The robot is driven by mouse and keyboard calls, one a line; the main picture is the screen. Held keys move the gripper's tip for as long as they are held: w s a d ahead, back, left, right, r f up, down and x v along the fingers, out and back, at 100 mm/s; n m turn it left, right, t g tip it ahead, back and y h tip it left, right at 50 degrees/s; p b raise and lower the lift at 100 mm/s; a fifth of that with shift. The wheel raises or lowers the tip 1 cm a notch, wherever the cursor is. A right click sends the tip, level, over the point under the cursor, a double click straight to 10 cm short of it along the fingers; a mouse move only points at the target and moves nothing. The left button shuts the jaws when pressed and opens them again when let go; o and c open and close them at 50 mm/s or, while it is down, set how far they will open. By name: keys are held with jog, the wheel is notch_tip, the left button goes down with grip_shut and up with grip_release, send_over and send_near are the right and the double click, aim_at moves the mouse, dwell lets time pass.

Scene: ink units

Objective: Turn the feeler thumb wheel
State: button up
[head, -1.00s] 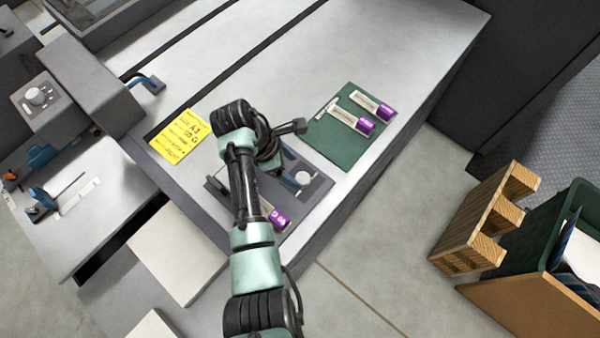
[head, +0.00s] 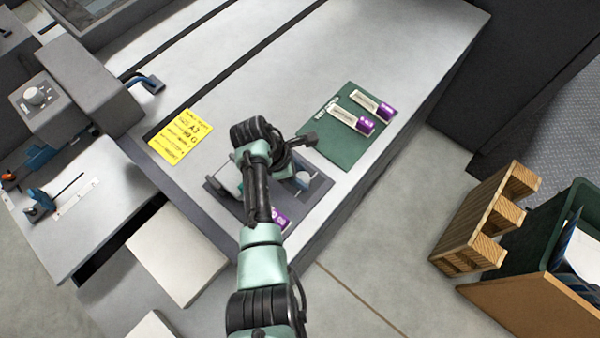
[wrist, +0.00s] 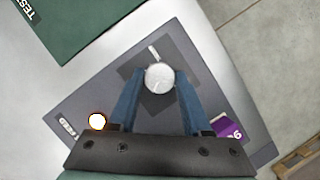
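The pale, round, knurled-looking wheel (wrist: 159,77) stands on a dark grey plate (wrist: 85,105) in the wrist view. A short light pointer mark lies just beyond it. The wheel also shows in the head view (head: 302,179). My gripper (wrist: 160,73) has its two blue fingers on either side of the wheel, with the tips at its left and right edges. I cannot tell whether the tips touch it or stand slightly clear. In the head view my arm hides part of the plate.
A purple-ended cartridge (wrist: 230,132) and a bright round light (wrist: 97,121) are near the fingers. A green mat (head: 340,148) with two purple-ended cartridges lies beyond the plate. A yellow note (head: 181,137) lies left. The bench's far surface is clear.

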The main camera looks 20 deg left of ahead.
grip_shut()
jog(key=shift+w+m+g+h+b, duration=0.15)
jog(key=shift+m+g+h+b, duration=0.35)
jog(key=shift+m, duration=0.9)
jog(key=shift+m+b, duration=0.3)
jog(key=shift+m, duration=0.4)
jog(key=o, duration=0.8)
grip_release()
jog(key=shift+a+r, duration=0.1)
jog(key=shift+r, duration=0.05)
jog(key=v, duration=1.2)
jog(key=shift+w+r, duration=0.2)
jog(key=shift+r, duration=0.25)
